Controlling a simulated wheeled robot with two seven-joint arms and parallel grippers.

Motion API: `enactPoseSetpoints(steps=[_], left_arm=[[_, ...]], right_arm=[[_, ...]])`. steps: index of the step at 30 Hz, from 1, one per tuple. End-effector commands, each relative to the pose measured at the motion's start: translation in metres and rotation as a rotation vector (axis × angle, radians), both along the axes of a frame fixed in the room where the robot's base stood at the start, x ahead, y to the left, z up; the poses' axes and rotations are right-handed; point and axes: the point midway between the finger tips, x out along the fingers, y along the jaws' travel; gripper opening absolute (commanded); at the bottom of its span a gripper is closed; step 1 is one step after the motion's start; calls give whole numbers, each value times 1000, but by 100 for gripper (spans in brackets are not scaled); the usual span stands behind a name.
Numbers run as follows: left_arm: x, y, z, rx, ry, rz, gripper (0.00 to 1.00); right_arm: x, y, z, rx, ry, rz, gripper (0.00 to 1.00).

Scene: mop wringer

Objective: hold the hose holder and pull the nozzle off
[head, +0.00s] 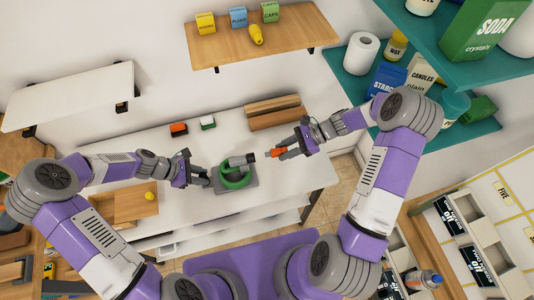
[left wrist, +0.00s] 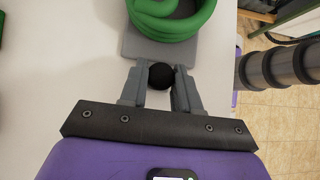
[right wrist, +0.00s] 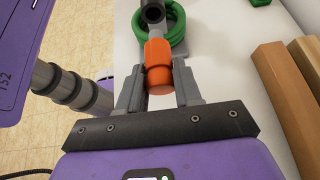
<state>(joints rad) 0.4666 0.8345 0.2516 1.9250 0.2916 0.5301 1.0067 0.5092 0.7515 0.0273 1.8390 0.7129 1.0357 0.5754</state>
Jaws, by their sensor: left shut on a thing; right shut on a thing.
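The hose holder is a grey base (head: 250,186) on the white table, with a green hose (head: 236,182) coiled on it and a grey pipe ending in a black tip (head: 250,157). My left gripper (head: 204,177) is shut on the holder's round black knob (left wrist: 161,76), at the near edge of the base in the left wrist view. My right gripper (head: 284,153) is shut on the orange nozzle (head: 277,152). In the head view a small gap shows between nozzle and black tip. In the right wrist view the nozzle (right wrist: 159,66) overlaps the line of the black tip (right wrist: 153,13).
A wooden shelf (head: 265,42) with small boxes hangs above. Teal shelves (head: 352,86) stand at the right.

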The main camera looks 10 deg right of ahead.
Motion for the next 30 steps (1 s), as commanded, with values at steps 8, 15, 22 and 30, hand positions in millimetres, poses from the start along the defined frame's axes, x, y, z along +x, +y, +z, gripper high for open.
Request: enactPoseSetpoints(steps=[8, 15, 22, 30], left_arm=[[0, 1, 0, 2, -2, 1, 0], [0, 1, 0, 1, -1, 1, 59], [0, 0, 0, 0, 0, 0, 61], [1, 15, 17, 3, -3, 3, 61]], right_arm=[[0, -3, 0, 0, 0, 0, 2], [0, -3, 0, 0, 0, 0, 2], [0, -3, 0, 0, 0, 0, 2], [0, -3, 0, 0, 0, 1, 2]])
